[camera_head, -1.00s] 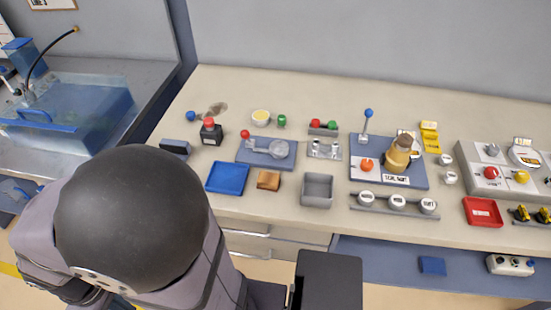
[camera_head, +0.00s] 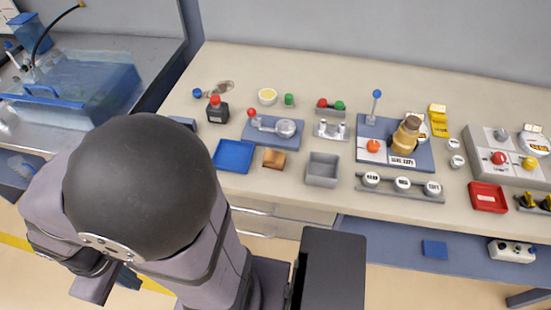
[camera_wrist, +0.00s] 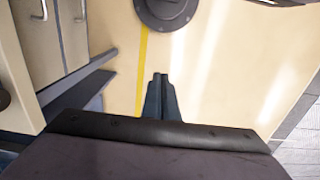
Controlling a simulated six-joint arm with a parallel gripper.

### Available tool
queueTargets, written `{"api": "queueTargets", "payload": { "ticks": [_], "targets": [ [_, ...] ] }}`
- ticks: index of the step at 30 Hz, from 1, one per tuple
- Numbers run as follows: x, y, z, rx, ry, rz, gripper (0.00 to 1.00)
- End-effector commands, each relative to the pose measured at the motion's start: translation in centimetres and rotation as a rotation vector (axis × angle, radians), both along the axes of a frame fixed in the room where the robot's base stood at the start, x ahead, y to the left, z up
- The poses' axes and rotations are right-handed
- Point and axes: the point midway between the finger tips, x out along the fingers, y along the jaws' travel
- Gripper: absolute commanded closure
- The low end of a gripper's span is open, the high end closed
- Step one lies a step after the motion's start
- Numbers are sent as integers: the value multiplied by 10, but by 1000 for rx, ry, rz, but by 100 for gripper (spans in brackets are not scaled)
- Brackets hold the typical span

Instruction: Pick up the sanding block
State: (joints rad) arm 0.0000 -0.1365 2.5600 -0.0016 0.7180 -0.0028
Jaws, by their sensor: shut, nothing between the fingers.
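A small brown block (camera_head: 274,158), which looks like the sanding block, lies on the workbench between the blue tray and the grey bin in the head view. Nothing holds it. My gripper shows in the wrist view with its two dark fingers (camera_wrist: 160,77) together, empty, pointing over the floor. The gripper is well away from the block, and the block is not in the wrist view.
A blue tray (camera_head: 233,156) lies left of the block and a grey bin (camera_head: 322,170) right of it. Behind it is a blue plate with a red-knobbed lever (camera_head: 271,131). My arm covers the bench's left front. Drawers (camera_wrist: 55,35) show in the wrist view.

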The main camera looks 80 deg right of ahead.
Motion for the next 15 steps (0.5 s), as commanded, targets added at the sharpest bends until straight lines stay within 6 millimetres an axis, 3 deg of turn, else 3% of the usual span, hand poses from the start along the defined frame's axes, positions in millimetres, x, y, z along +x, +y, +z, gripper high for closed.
{"api": "queueTargets", "payload": {
  "ticks": [2,3,11,15],
  "targets": [
    [0,0,0,0,0,0,100],
    [0,0,0,0,0,0,95],
    [0,0,0,0,0,0,33],
    [0,0,0,0,0,0,31]
  ]
}}
